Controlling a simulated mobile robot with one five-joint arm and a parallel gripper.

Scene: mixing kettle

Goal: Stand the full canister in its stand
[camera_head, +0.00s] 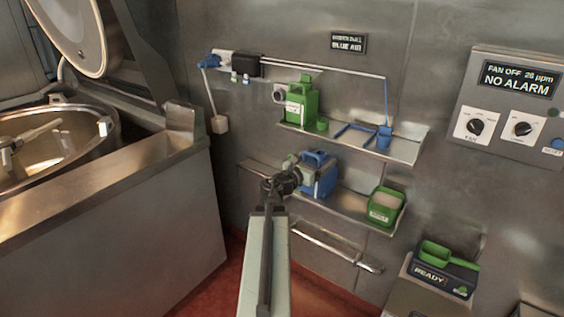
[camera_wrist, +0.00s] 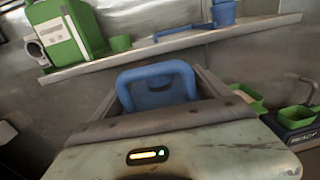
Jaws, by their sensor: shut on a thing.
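A blue canister (camera_head: 320,176) with a loop handle is at the left part of the lower shelf; I cannot tell whether it rests on the shelf or hangs just above it. My gripper (camera_head: 292,178) is shut on it. In the wrist view the blue handle (camera_wrist: 157,70) stands between the fingers of my gripper (camera_wrist: 165,105), and most of the canister's body is hidden. An empty blue frame, seemingly the stand (camera_head: 355,134), lies on the upper shelf, between a green canister (camera_head: 300,104) and a small blue cup (camera_head: 384,138).
The upper shelf (camera_head: 405,148) overhangs the lower shelf (camera_head: 345,208). A green tub (camera_head: 386,205) stands at the lower shelf's right. A blue hose (camera_head: 386,100) hangs above the cup. A rail (camera_head: 335,250) runs below. A large open kettle (camera_head: 60,150) fills the left.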

